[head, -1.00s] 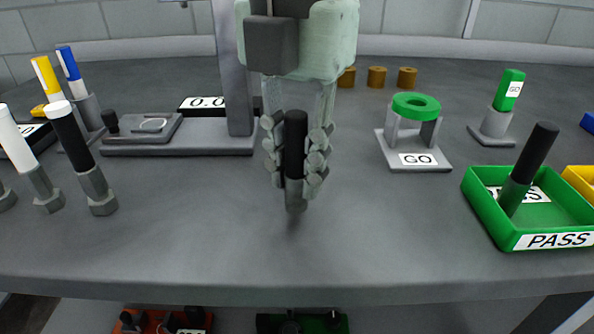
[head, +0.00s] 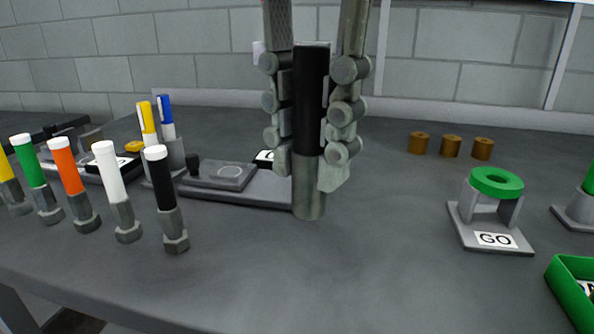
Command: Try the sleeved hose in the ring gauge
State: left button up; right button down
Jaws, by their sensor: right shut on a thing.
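My right gripper (head: 312,125) hangs over the middle of the table, fingers pointing down. It is shut on a black hose with a grey metal sleeve (head: 309,190) at its lower end. The hose is upright, black end up. The ring gauge (head: 496,184) stands to the right, a green ring on grey posts over a base plate with a GO label. The sleeved hose is apart from the ring, well to its left. My left gripper is not in view.
Several coloured hoses with hex fittings, one of them black (head: 164,190), stand in a row at the left. A grey measuring stand (head: 240,185) sits behind the held hose. Brass sleeves (head: 450,146) stand at the back right. A green tray (head: 570,300) is cut off at the right edge. The table between hose and gauge is clear.

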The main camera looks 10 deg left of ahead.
jog(key=w+d+r+n+p, duration=0.3)
jog(key=w+d, duration=0.7)
jog(key=w, duration=0.4)
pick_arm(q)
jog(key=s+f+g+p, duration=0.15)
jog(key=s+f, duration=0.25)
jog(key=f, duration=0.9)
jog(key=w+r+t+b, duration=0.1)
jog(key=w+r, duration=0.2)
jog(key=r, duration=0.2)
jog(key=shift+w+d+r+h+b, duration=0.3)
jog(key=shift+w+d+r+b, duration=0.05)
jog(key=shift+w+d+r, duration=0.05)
pick_arm(e)
jog(key=w+d+f+n, duration=0.1)
jog(key=w+d+f, duration=0.2)
jog(key=d, duration=0.3)
jog(key=w+d+f, duration=0.3)
jog(key=d, duration=0.3)
jog(key=shift+w+d+f+n, duration=0.25)
jog(key=shift+w+f+n, duration=0.1)
jog(key=shift+n, duration=0.05)
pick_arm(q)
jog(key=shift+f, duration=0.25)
pick_arm(e)
jog(key=shift+f, duration=0.5)
jog(key=shift+f, duration=0.15)
